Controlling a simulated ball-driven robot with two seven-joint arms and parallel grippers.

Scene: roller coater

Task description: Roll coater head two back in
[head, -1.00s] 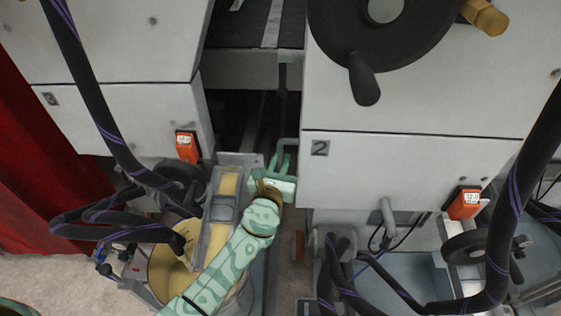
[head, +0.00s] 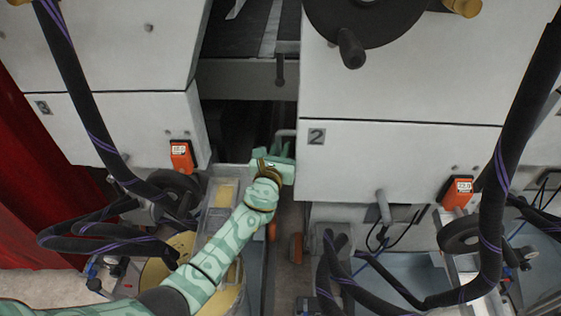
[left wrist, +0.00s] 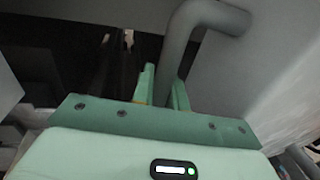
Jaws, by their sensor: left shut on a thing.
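Coater head two is the white cabinet (head: 400,160) with a grey "2" plate (head: 317,136), right of the dark gap. A bent grey handle (head: 284,133) stands out at its left edge. My pale green left gripper (head: 277,157) is at this handle, low in the gap. In the left wrist view, the fingers of my left gripper (left wrist: 164,90) stand on either side of the handle bar (left wrist: 212,16) and are shut on it. The head's lower left corner is just right of the gripper. My right gripper is not in view.
Another white cabinet (head: 120,120) stands left of the gap. A black handwheel (head: 375,18) is on head two. Thick black hoses (head: 500,180) hang at both sides. Orange meters (head: 181,156) and a yellow round container (head: 170,262) stand lower. A red curtain (head: 35,190) is far left.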

